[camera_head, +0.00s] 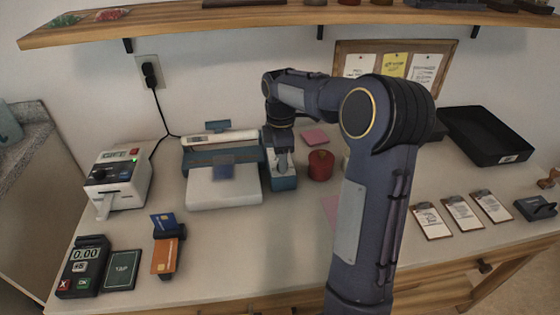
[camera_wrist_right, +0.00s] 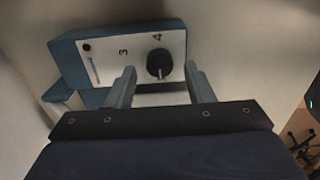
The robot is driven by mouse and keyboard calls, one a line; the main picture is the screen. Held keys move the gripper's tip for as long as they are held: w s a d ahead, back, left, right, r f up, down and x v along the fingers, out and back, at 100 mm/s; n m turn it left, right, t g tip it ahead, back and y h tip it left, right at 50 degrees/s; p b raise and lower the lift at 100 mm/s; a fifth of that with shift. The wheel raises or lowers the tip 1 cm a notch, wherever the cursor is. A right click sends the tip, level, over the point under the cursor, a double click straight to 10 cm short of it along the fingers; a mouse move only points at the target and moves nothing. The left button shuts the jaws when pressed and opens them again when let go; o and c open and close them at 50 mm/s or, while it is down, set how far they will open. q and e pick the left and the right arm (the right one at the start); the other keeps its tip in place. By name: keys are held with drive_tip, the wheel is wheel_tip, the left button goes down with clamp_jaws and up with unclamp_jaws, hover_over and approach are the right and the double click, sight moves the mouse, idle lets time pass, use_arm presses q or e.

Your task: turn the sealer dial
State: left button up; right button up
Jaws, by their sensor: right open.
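The sealer (camera_head: 224,190) is a blue and white machine at the back of the counter, left of the middle, with a long white arm across its top. In the right wrist view, its white control panel (camera_wrist_right: 105,62) faces me, with the figures 3 and 4 and a black round dial (camera_wrist_right: 158,64). The dial is hidden in the head view. My right gripper (camera_wrist_right: 160,72) is open, with one finger on each side of the dial. I cannot tell whether the fingers touch it. In the head view, the right gripper (camera_head: 281,158) is at the sealer's right end. My left gripper is not in view.
A white label machine (camera_head: 118,178), a card reader (camera_head: 84,268) and a card stand (camera_head: 168,250) stand on the left. A red round container (camera_head: 320,165) is close right of the gripper. Clipboards (camera_head: 462,212) and a black tray (camera_head: 487,140) are at right.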

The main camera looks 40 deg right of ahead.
drive_tip(key=shift+f, duration=0.55)
drive_tip(key=c, duration=1)
